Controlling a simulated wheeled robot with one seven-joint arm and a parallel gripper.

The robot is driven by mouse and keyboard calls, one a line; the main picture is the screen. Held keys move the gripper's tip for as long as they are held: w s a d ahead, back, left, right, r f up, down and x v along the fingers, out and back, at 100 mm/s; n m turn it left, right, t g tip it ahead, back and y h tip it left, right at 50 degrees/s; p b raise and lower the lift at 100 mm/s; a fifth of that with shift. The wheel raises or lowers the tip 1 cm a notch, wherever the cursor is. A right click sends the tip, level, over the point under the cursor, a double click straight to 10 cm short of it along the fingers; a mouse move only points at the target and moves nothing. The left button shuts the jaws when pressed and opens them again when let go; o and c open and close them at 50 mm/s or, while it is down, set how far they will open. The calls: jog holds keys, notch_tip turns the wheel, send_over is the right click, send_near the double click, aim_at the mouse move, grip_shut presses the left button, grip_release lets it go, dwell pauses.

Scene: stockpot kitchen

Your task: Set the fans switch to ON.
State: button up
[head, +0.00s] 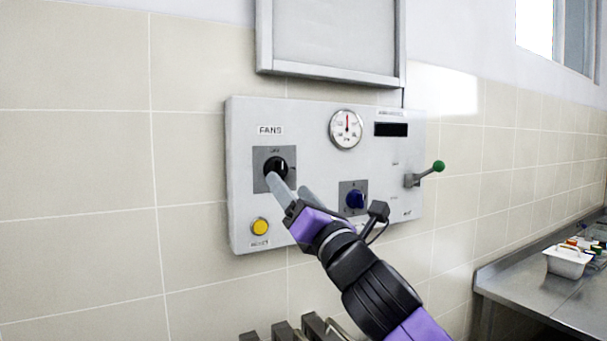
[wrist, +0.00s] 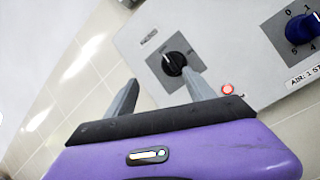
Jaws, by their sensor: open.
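The fans switch (head: 276,166) is a black rotary knob on a dark grey square plate, under the FANS label (head: 270,130) on the light grey wall panel (head: 323,115). In the head view its white pointer line is roughly upright. The knob also shows in the wrist view (wrist: 174,63), beyond and between my fingertips. My gripper (head: 292,184) is open and empty, its two grey fingers pointing at the panel just below and right of the knob. The gripper also shows in the wrist view (wrist: 160,85). Whether a finger touches the knob I cannot tell.
A yellow button (head: 260,227) sits below the knob. A blue knob (head: 355,199), a gauge (head: 346,129), a dark display (head: 391,130) and a green-tipped lever (head: 438,166) are on the panel. A steel counter (head: 530,290) with a white bin (head: 567,263) stands at right.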

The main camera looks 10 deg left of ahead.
aim_at(282, 175)
jog(key=shift+w+a+r+n+h+p, duration=0.25)
jog(key=shift+w+a+n+p, duration=0.2)
jog(key=shift+w, duration=0.8)
jog(key=shift+w+a+r+n+h+p, duration=0.15)
jog(key=shift+w+a+r+n+p, duration=0.3)
jog(key=shift+w, duration=0.75)
jog(key=shift+w+a+r+n+h+p, duration=0.2)
jog(key=shift+w+a+n+p, duration=0.25)
jog(key=shift+w, duration=0.8)
jog(key=shift+a, duration=0.15)
jog(key=c, duration=1.4)
jog(key=shift+o, duration=0.2)
jog(key=shift+m, duration=0.25)
